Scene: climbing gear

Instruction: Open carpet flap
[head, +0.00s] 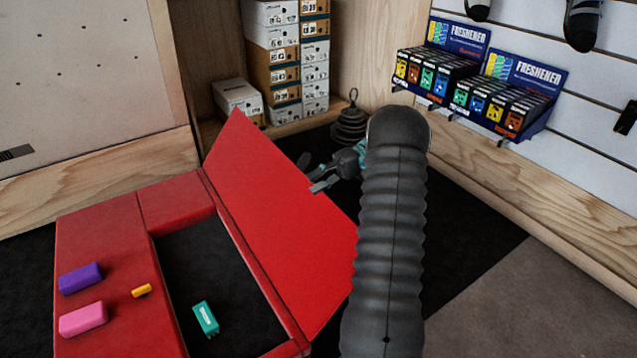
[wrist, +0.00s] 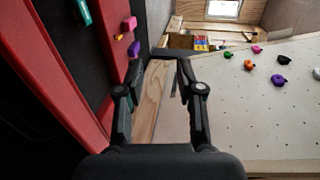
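The carpet flap (head: 275,215) is a flat red panel. It stands tilted up along the right side of the dark rectangular opening (head: 205,265) in the red padded mat (head: 105,225). My gripper (head: 314,177) is beyond the flap's upper right edge, its fingers apart. I cannot tell whether it touches the flap. In the wrist view my gripper (wrist: 162,65) has a gap between its fingers and nothing between them. Red surfaces (wrist: 55,70) run along the left there. My arm hides part of the flap's right side in the head view.
A teal block (head: 206,318) lies in the opening. Purple (head: 81,278), pink (head: 83,319) and yellow (head: 142,291) blocks rest on the mat. Stacked dark weights (head: 349,125) stand behind my gripper. Shoe boxes (head: 288,60) and a freshener display (head: 480,80) are at the back.

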